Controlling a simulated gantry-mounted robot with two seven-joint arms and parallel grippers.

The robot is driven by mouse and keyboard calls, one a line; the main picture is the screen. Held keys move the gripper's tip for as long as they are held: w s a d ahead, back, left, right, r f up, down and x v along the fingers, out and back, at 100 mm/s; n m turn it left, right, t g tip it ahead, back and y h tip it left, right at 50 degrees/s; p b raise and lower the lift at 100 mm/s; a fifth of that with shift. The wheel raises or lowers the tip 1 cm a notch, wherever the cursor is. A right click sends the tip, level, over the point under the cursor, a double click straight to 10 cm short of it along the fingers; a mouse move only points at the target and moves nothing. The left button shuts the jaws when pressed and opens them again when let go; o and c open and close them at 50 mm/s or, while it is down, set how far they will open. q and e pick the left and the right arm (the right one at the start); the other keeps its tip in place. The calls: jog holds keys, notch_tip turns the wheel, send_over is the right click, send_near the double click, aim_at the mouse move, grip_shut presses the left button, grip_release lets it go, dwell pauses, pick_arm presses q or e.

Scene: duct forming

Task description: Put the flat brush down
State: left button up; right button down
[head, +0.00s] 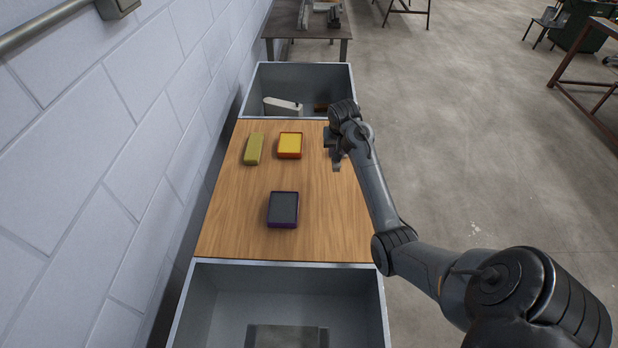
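I cannot make out a flat brush for certain. My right gripper (334,154) is above the right edge of the wooden table top (235,222), near its far end. Its fingers look spread apart, and I see nothing held between them. A yellow-green block (254,148), a yellow block with a red-orange edge (290,145) and a dark grey block with a purple edge (283,209) lie on the wood, apart from each other. My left gripper is not in view.
A grey bin (300,79) at the far end holds a pale object (283,106) and a small brown object (321,107). A near bin (215,300) holds a flat grey-green piece (286,336). A white block wall (110,150) runs along the left. The wood's near left is clear.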

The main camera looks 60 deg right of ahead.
jog(key=shift+s+d+r, duration=0.15)
jog(key=shift+s+d, duration=0.15)
jog(key=shift+d, duration=0.35)
jog(key=shift+d+m, duration=0.2)
jog(key=shift+m, duration=0.1)
jog(key=w+a+f, duration=0.1)
jog(key=w+f, duration=0.2)
jog(key=w+a+f+b, duration=0.1)
jog(key=w+f, duration=0.3)
jog(key=w+a+f, duration=0.1)
jog(key=w+f, duration=0.2)
jog(key=shift+w+f, duration=0.15)
jog(key=shift+w, duration=0.1)
jog(key=shift+f, duration=0.2)
jog(key=shift+f, duration=0.1)
jog(key=c, duration=0.9)
grip_release()
